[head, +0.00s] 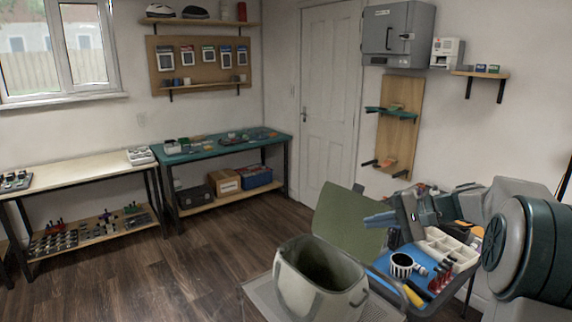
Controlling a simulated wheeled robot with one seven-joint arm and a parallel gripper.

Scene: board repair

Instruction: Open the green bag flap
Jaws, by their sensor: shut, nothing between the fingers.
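The green bag (293,291) stands upright on a grey surface at the bottom centre of the head view. Its mouth is uncovered and its dark inside shows. The olive-green flap (345,227) is lifted away from the mouth and stands raised behind the bag, leaning back. My gripper (378,219) is at the right of the flap, with its blue fingers shut and empty. The fingers overlap the flap's right edge in the picture; I cannot tell whether they touch it.
Right of the bag, a blue tray (381,262) holds a striped mug (402,265), red-handled tools (440,276) and a white compartment box (447,248), close under my arm. Workbenches line the far wall. The wooden floor (185,264) left of the bag is clear.

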